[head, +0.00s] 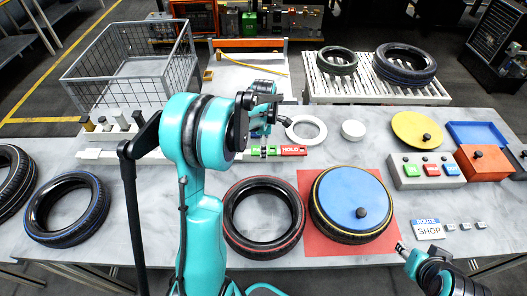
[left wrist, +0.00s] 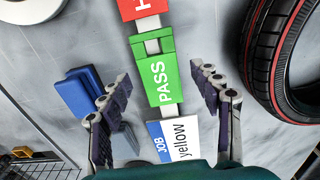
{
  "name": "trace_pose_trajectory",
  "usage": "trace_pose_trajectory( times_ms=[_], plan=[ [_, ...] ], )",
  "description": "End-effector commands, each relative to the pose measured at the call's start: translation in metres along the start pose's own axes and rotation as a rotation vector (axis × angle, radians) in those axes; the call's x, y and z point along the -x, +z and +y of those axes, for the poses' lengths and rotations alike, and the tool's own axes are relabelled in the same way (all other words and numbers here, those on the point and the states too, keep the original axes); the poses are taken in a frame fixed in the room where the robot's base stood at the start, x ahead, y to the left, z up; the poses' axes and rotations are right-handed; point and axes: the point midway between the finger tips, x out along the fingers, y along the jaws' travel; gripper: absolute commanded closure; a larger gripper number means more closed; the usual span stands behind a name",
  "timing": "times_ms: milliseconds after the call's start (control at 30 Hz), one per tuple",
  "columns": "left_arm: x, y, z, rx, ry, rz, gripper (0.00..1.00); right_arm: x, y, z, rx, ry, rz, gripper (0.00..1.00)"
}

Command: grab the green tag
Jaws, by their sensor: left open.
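The green PASS tag (left wrist: 160,82) lies on the grey table in the left wrist view, between a red tag (left wrist: 143,8) and a white-and-blue JOB yellow card (left wrist: 178,140). In the head view the green tag is mostly hidden by my left gripper (head: 264,132), beside the red HOLD tag (head: 293,150). My left gripper, also in the left wrist view (left wrist: 160,78), is open and empty. Its fingers appear on either side of the green tag; their height above it is unclear. My right gripper (head: 403,250) is at the lower right, away from the tags.
A red-striped tyre (left wrist: 278,55) lies right of the fingers in the left wrist view; a blue block (left wrist: 78,95) is at left. In the head view, a white ring (head: 318,130), a blue-covered tyre (head: 340,195) and a button box (head: 405,180) occupy the table.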

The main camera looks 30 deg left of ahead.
Motion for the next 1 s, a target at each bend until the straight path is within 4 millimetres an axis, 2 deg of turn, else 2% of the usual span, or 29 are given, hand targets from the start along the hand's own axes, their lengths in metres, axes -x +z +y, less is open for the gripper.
trace_pose_trajectory(
  times_ms=[33,100,200,633,767,867,900,1000],
  plan=[
    [0.0,0.0,0.0,0.0,0.0,0.0,0.44,0.0,0.0,0.0,0.0,0.0,0.0,0.6],
    [0.0,0.0,0.0,0.0,0.0,0.0,0.63,0.0,0.0,0.0,0.0,0.0,0.0,0.6],
    [0.0,0.0,0.0,0.0,0.0,0.0,0.84,0.0,0.0,0.0,0.0,0.0,0.0,0.6],
    [0.006,0.0,0.0,-0.001,0.0,0.0,0.84,0.002,-0.002,0.0,0.0,0.0,0.0,0.6],
    [0.021,0.0,0.0,-0.001,0.0,0.0,0.84,0.006,-0.005,0.0,0.0,0.0,0.0,0.6],
    [0.041,0.0,0.0,-0.001,0.0,0.0,0.84,0.012,-0.009,0.0,0.0,0.0,0.0,0.6],
    [0.048,0.003,0.0,-0.002,0.0,0.0,0.84,0.014,-0.01,0.0,0.0,0.0,0.0,0.6],
    [0.059,0.028,0.001,-0.007,0.0,0.0,0.84,0.018,-0.013,0.0,0.0,0.0,0.0,0.6]
  ],
)
